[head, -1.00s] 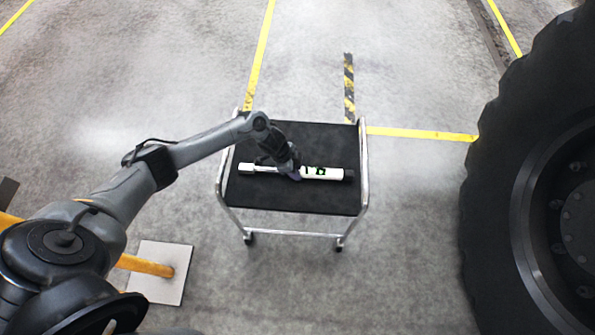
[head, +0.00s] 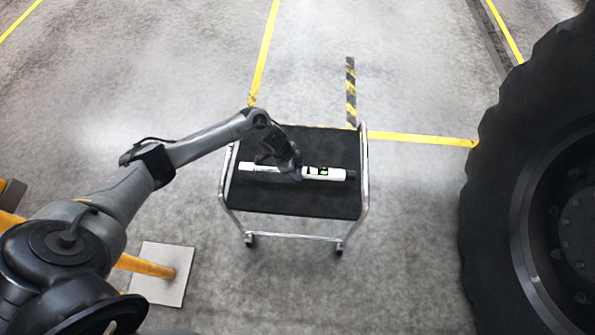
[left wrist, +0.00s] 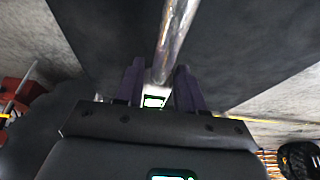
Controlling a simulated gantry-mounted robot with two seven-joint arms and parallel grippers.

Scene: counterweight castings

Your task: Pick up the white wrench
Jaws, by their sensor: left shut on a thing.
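The white wrench (head: 323,173) has a long white body with a dark end at the right and a small green display. It lies lengthwise across the black top of the cart (head: 325,203), or just above it; I cannot tell which. My left gripper (head: 294,175) is shut on the middle of the wrench from above and hides part of it. In the left wrist view the metal shaft of the wrench (left wrist: 173,42) runs up from between the two fingers (left wrist: 158,88), with the lit green display close behind them. My right gripper is not in view.
The cart has metal side rails (head: 364,170) and small wheels. A large black tyre (head: 500,170) stands at the right. A yellow post on a pale base plate (head: 163,275) is at the lower left. The floor beyond the cart is clear, with yellow lines.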

